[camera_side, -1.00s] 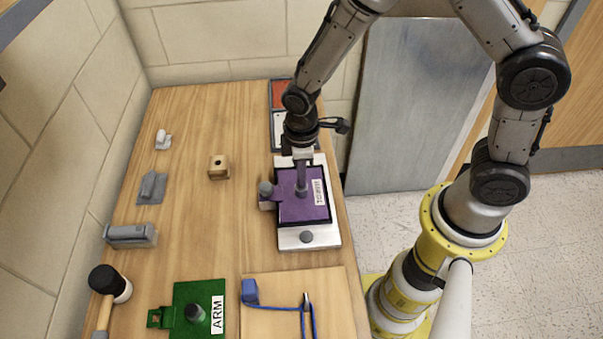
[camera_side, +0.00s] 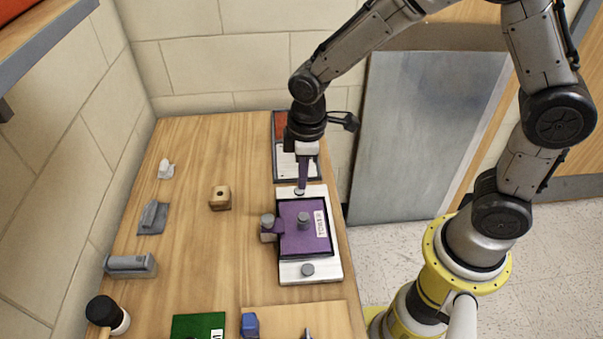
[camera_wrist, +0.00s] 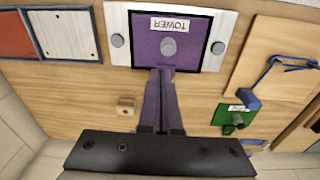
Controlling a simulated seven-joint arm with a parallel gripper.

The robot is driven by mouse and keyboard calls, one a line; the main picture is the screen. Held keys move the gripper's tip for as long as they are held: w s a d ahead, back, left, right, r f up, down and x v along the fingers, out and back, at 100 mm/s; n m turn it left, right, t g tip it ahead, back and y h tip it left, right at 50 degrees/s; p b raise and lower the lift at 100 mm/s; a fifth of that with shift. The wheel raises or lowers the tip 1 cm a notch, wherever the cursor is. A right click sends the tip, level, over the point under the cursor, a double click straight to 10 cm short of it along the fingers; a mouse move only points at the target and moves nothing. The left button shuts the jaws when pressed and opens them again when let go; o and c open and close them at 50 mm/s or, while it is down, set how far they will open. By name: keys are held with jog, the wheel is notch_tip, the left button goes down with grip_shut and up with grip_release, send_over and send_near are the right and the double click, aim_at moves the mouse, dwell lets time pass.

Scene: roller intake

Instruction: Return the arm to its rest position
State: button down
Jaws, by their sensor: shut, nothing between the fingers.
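My gripper (camera_side: 301,188) is shut and empty. In the side view it points down over the back end of the white base plate (camera_side: 297,271), with air seeming to lie between it and the plate. A purple panel (camera_side: 313,241) labelled TOWER lies on that base, with a grey knob in its middle and another grey knob at its left side. In the wrist view my closed fingers (camera_wrist: 160,72) reach up toward the edge of the purple panel (camera_wrist: 147,48). My arm is bent and raised above the bench.
A red and white tray (camera_side: 275,165) stands at the back right of the wooden bench. A small wooden block (camera_side: 220,199), grey parts (camera_side: 152,218) and a black-headed mallet (camera_side: 103,312) are at the left. A green panel (camera_side: 200,325) is at the front.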

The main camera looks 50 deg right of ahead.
jog(key=s+d+r+m+t, duration=0.1)
jog(key=s+d+r+t, duration=0.15)
jog(key=r, duration=0.45)
jog(key=s+d+r+m+t, duration=0.2)
jog(key=d+r, duration=0.2)
jog(key=r, duration=0.4)
jog(key=s+d+m, duration=0.1)
jog(key=s+m, duration=0.1)
jog(key=s, duration=0.4)
jog(key=s+d+r+m, duration=0.1)
jog(key=s+d+m, duration=0.1)
jog(key=s, duration=0.5)
jog(key=shift+m, duration=0.8)
